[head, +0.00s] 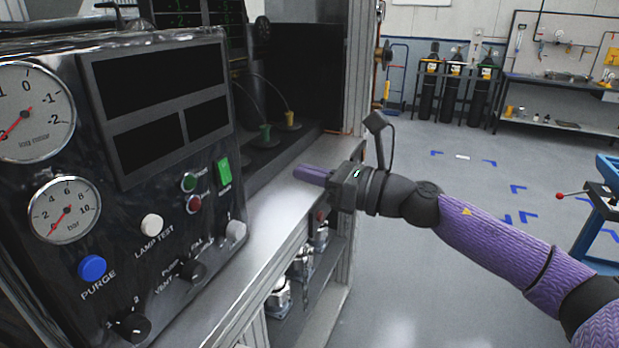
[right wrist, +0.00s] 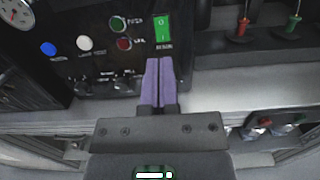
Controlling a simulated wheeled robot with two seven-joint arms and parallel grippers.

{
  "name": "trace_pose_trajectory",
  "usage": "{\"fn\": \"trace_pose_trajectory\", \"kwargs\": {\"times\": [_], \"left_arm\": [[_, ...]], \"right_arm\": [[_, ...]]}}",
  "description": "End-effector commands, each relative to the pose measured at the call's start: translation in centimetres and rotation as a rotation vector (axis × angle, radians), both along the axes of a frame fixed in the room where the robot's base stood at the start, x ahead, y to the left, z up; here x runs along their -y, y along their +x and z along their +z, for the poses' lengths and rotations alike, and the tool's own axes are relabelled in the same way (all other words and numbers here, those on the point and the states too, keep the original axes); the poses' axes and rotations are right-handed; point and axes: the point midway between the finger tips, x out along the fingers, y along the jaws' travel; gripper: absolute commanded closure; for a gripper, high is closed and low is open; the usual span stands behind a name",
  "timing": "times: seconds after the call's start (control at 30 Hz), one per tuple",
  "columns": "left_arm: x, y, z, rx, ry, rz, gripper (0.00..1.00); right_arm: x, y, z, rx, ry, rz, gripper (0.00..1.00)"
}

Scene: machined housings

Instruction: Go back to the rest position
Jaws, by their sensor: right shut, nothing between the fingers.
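My right gripper (head: 312,175) is in the head view, in front of the bench's front edge, with its purple fingers pointing left toward the control panel. In the right wrist view its two purple fingers (right wrist: 158,82) lie together with nothing between them. The black control panel (head: 150,195) carries gauges, knobs and buttons. In the right wrist view the fingertips appear just below the green rocker switch (right wrist: 163,28); I cannot tell the exact gap to the panel. My left gripper is not in view.
The metal bench top (head: 262,215) runs along the panel, with fittings on a shelf (head: 325,270) below. Green and yellow connectors (head: 265,134) stand in the dark recess behind. Gas cylinders (head: 455,85) and a workbench (head: 560,100) stand far back. Open grey floor (head: 420,265) lies right.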

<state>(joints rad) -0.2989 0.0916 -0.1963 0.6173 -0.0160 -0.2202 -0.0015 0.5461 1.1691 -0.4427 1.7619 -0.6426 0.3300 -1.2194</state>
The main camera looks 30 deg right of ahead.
Motion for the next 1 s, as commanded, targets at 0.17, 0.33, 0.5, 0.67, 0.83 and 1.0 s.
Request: {"fn": "trace_pose_trajectory", "kwargs": {"times": [0.17,0.33,0.5,0.67,0.83,1.0], "left_arm": [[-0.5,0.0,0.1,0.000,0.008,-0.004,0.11],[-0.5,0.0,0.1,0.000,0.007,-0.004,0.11],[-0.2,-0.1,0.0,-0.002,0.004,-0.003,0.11],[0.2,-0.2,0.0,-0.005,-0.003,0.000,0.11],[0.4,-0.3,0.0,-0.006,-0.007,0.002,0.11],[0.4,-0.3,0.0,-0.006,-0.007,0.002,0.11]], "right_arm": [[0.0,0.0,0.1,0.000,0.000,0.000,1.00],[0.0,0.0,0.1,0.000,0.000,0.000,1.00],[-2.2,0.1,-2.5,-0.138,0.329,-0.059,1.00],[-3.7,-3.5,-13.4,-0.673,1.379,-0.465,1.00],[-4.1,-11.1,-22.4,-0.985,2.012,-0.961,1.00],[-5.6,-18.7,-26.9,-1.105,2.348,-1.404,1.00]]}}
